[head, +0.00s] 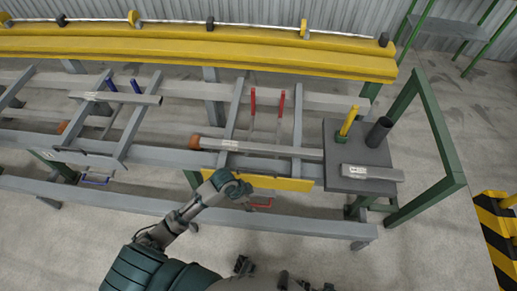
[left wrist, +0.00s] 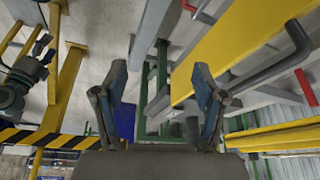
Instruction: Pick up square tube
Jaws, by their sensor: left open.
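Three pale grey square tubes with labels show in the head view: one (head: 290,152) lies across the middle supports of the runout table, one (head: 140,98) lies on the left supports, and a short one (head: 385,174) lies on the dark plate at the right. My left gripper (head: 241,191) is at the table's front edge, below and to the left of the middle tube, apart from it. In the left wrist view, its two fingers (left wrist: 160,95) are spread with nothing between them. I cannot clearly make out the right gripper at the head view's bottom edge.
A yellow beam (head: 200,50) runs along the back. Red upright handles (head: 252,101) and blue ones stand behind the tubes. A yellow post (head: 348,122) and dark cylinder (head: 379,131) stand on the plate. A green frame (head: 437,130) closes the right end; a striped barrier (head: 495,235) stands beyond.

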